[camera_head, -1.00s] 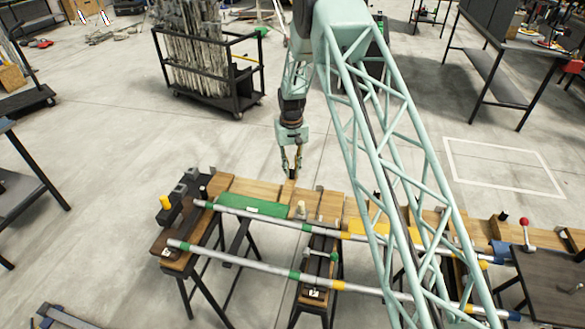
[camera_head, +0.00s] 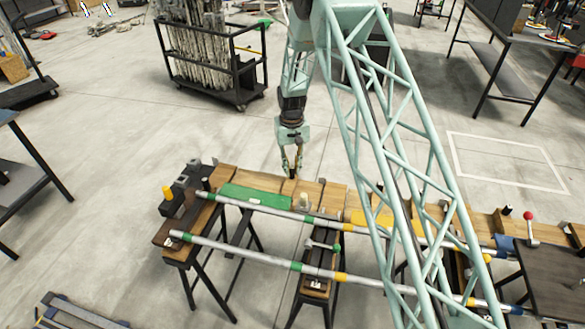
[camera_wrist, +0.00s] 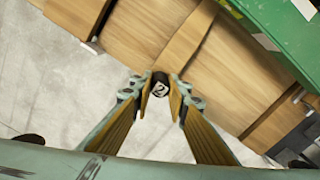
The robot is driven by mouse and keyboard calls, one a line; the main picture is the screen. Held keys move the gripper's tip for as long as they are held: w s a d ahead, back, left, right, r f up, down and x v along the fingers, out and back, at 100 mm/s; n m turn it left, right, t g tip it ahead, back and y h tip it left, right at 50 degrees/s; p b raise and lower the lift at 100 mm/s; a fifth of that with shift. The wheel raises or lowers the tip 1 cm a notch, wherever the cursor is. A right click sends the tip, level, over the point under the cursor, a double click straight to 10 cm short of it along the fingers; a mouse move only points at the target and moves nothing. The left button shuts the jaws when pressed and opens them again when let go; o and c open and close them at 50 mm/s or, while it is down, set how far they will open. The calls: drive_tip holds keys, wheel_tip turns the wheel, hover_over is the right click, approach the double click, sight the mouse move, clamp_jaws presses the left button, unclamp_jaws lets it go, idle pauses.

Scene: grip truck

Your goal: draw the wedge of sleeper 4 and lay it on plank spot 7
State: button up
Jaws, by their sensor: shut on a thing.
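My gripper (camera_head: 292,174) hangs at the far edge of the wooden plank (camera_head: 310,190) in the head view. In the wrist view my gripper (camera_wrist: 160,90) is shut on a small dark round-ended piece (camera_wrist: 161,86) with a white mark on its end; the mark is too small to read surely. I take this piece for the wedge, but most of its body is hidden between the fingers. Dark sleepers with small white labels lie under the rails, one at the left end (camera_head: 165,240) and one near the middle (camera_head: 317,287). I cannot read their numbers or any spot number.
Two pale rails (camera_head: 250,262) with green and yellow bands run along the bench. A green panel (camera_head: 256,197) and a yellow panel (camera_head: 371,217) lie by the plank. Small posts stand nearby, one pale (camera_head: 303,202). A wheeled rack (camera_head: 238,85) stands behind; floor between is clear.

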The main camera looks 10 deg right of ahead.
drive_tip(key=shift+s, duration=0.1)
idle(0.3)
drive_tip(key=o, duration=1)
drive_tip(key=shift+r, duration=0.15)
wheel_tip(320, 180, up, 12)
drive_tip(key=shift+f, duration=0.15)
idle(0.7)
